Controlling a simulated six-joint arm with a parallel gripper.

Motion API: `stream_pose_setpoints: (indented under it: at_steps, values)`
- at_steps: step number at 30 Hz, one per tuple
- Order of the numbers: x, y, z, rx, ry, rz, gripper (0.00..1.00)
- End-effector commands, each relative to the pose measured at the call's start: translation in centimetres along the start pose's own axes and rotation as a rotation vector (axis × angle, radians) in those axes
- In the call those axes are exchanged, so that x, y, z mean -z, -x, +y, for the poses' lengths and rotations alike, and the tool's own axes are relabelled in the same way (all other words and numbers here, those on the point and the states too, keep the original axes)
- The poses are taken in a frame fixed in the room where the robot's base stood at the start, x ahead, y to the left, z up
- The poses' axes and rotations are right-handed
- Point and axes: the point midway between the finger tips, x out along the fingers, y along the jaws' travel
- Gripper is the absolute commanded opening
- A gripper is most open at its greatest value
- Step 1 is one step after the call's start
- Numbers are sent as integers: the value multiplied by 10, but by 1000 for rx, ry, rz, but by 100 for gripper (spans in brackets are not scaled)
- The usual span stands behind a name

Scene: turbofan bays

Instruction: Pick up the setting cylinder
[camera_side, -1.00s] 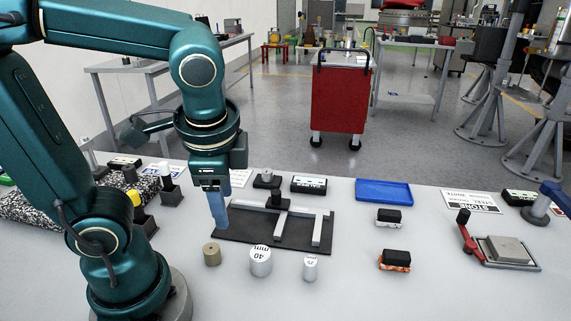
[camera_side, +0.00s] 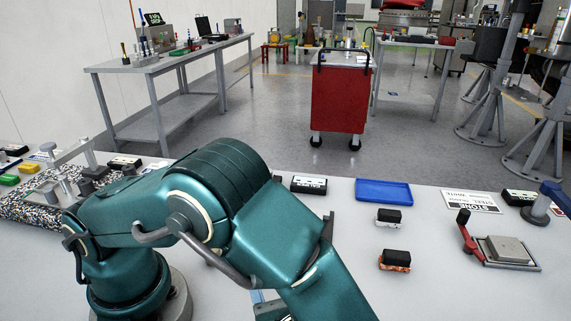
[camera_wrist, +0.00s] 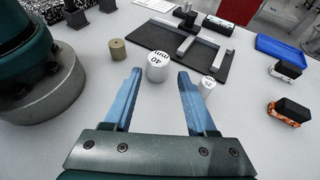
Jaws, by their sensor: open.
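A white cylinder marked "40 mm" (camera_wrist: 158,67) stands upright on the table in the wrist view. It appears between and just beyond the blue fingertips of my gripper (camera_wrist: 159,78); I cannot tell the exact gap. My gripper is open with nothing held between its fingers. A smaller marked white cylinder (camera_wrist: 207,84) stands by the right finger, partly hidden by it. A short brass-coloured cylinder (camera_wrist: 117,49) stands to the left. The side view hides all these cylinders behind my arm and shows only a bit of the gripper at the bottom.
A dark plate with a grey fixture (camera_wrist: 155,34) lies behind the cylinders. Small black-topped blocks (camera_wrist: 291,109) and a blue tray (camera_wrist: 283,48) are to the right. The table in front of the white cylinders is clear.

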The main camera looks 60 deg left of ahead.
Motion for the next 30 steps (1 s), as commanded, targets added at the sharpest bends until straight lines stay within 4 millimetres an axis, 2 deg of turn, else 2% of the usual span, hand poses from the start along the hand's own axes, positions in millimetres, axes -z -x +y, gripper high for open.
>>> stream_pose_setpoints:
  at_steps: [4,12,20,27,30]
  values:
    - [2,-8,2,15,-16,-8,57]
    - [2,-53,2,11,-15,-6,57]
    - [1,-73,2,12,-15,-5,57]
    - [-1,-108,3,8,-15,-5,57]
    - [-1,-116,3,10,-15,-2,57]
